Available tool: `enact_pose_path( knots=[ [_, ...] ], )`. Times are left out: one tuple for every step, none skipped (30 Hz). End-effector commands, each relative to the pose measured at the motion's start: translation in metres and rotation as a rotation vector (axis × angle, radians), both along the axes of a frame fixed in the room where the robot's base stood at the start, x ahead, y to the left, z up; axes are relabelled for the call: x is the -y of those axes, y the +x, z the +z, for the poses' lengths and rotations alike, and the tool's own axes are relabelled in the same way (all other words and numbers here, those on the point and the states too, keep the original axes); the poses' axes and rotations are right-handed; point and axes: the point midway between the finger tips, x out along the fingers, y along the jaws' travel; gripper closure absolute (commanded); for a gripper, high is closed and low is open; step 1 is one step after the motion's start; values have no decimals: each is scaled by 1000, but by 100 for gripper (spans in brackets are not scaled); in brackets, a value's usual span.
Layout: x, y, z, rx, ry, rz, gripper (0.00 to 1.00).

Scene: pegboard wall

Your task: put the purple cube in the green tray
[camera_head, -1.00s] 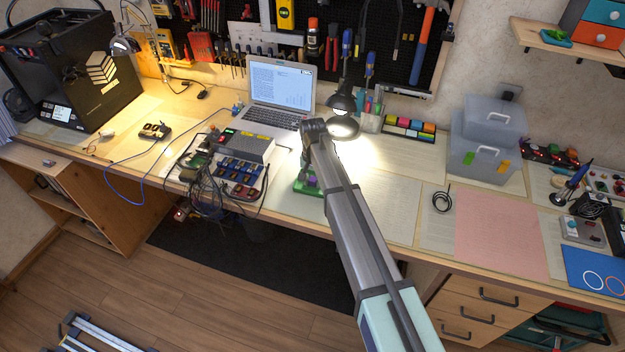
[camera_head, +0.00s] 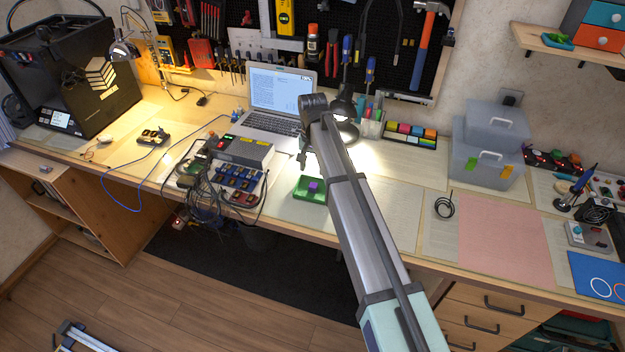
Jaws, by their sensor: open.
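The purple cube (camera_head: 314,186) sits inside the green tray (camera_head: 309,197), which lies near the front edge of the workbench. My gripper (camera_head: 302,163) is small and partly hidden by my arm. It points down above and slightly left of the tray's back side, apart from the cube. It is open and holds nothing that I can see.
A grey power box (camera_head: 245,150) and a blue-bin organiser (camera_head: 234,182) with tangled cables stand left of the tray. A laptop (camera_head: 278,105) and a desk lamp (camera_head: 345,108) stand behind. A pink mat (camera_head: 505,240) lies clear on the right.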

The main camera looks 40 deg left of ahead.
Motion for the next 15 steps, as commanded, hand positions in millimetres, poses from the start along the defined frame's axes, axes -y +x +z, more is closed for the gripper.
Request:
enact_pose_path(
  knots=[
    [0,0,7,1,2,0,47],
    [0,0,10,1,0,0,47],
    [0,0,15,1,0,0,47],
    [0,0,18,1,0,0,47],
    [0,0,20,1,0,0,47],
    [0,0,23,1,0,0,47],
    [0,0,25,0,0,0,47],
    [0,0,26,0,0,0,47],
    [0,0,27,0,0,0,47],
    [0,0,28,-1,0,0,47],
    [0,0,28,-1,-1,0,47],
    [0,0,28,-1,-1,0,47],
    [0,0,28,-1,-1,0,47],
    [0,0,28,-1,-1,0,47],
    [0,0,28,-1,-1,0,47]
  ],
)
